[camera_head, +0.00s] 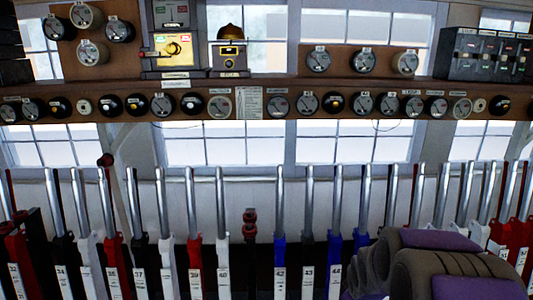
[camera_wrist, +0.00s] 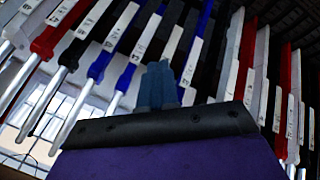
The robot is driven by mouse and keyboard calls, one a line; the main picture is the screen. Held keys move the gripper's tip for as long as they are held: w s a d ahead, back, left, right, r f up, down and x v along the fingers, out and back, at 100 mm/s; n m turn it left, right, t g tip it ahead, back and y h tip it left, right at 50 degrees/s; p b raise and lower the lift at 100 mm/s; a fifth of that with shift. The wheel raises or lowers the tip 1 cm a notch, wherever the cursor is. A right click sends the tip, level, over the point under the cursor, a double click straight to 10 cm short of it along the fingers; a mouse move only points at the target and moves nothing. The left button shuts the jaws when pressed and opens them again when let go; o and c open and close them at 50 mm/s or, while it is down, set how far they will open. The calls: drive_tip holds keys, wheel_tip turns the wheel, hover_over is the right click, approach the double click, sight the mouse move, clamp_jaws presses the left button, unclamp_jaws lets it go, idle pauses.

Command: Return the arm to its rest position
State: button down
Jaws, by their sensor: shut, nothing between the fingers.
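In the wrist view my gripper (camera_wrist: 157,84) shows as two dark blue-grey fingers pressed together, with nothing between them. It points toward the row of levers, which appears tilted in that view; whether it touches any lever cannot be told. In the head view my arm (camera_head: 440,268), grey and purple, is folded at the bottom right, in front of the levers. The gripper itself does not show there.
A long row of numbered levers with steel handles (camera_head: 279,200) spans the head view, including a blue lever (camera_head: 280,262) and a red lever (camera_head: 194,257). A shelf (camera_head: 300,88) with dials, a bell (camera_head: 230,32) and windows are behind. My arm hides several levers' lower parts.

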drive_tip(key=s+a+r+m+g, duration=0.2)
drive_tip(key=s+a+r, duration=0.1)
drive_tip(key=s, duration=0.9)
drive_tip(key=s+a+r+m+g+y, duration=0.1)
drive_tip(key=s+a+r+m+g, duration=0.1)
drive_tip(key=s, duration=0.9)
drive_tip(key=s+a+r+m+g, duration=0.3)
drive_tip(key=s+a+r, duration=0.1)
drive_tip(key=s, duration=0.8)
drive_tip(key=shift+s+a, duration=0.3)
drive_tip(key=shift+a, duration=0.35)
